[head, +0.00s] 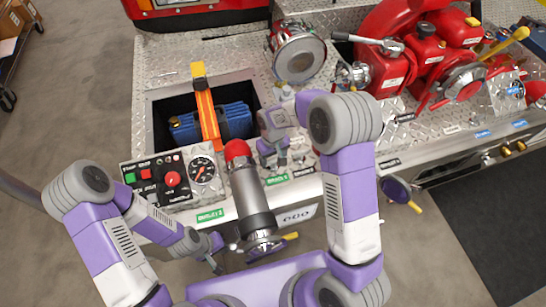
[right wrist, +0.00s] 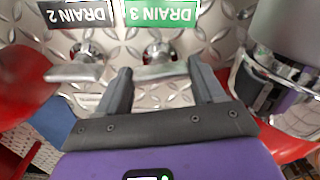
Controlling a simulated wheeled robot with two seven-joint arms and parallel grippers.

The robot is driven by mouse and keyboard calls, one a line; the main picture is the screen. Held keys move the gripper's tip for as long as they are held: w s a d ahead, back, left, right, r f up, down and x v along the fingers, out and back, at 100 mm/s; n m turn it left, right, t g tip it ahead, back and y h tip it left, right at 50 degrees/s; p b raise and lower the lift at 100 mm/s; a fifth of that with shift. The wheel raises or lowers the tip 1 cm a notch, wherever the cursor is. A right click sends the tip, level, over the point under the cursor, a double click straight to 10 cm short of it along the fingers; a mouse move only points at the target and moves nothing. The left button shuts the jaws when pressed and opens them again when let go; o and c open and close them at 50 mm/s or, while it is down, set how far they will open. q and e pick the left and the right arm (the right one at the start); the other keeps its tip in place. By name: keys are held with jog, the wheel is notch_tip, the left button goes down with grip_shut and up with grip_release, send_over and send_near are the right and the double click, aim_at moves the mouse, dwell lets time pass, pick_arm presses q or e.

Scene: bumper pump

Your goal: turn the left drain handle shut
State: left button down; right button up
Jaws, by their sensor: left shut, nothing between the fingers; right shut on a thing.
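A similar handle (right wrist: 76,68) stands beside the DRAIN 2 label, outside the fingers. In the head view my right gripper (head: 272,160) points down at the panel edge and hides the handle. My left gripper (head: 217,264) is shut and empty, low in front of the panel.
A grey cylinder with a red cap (head: 245,185) stands just left of my right gripper. A control panel (head: 165,178) and an open bin with a blue thing (head: 235,120) lie further left. Red pump housings (head: 425,50) fill the right back.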

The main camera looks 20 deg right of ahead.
aim_at(273, 158)
jog(key=shift+m, duration=1.1)
jog(key=o, duration=1)
jog(key=shift+o, duration=0.2)
notch_tip(273, 158, up, 8)
jog(key=shift+f+p, duration=0.2)
jog(key=shift+p, duration=0.7)
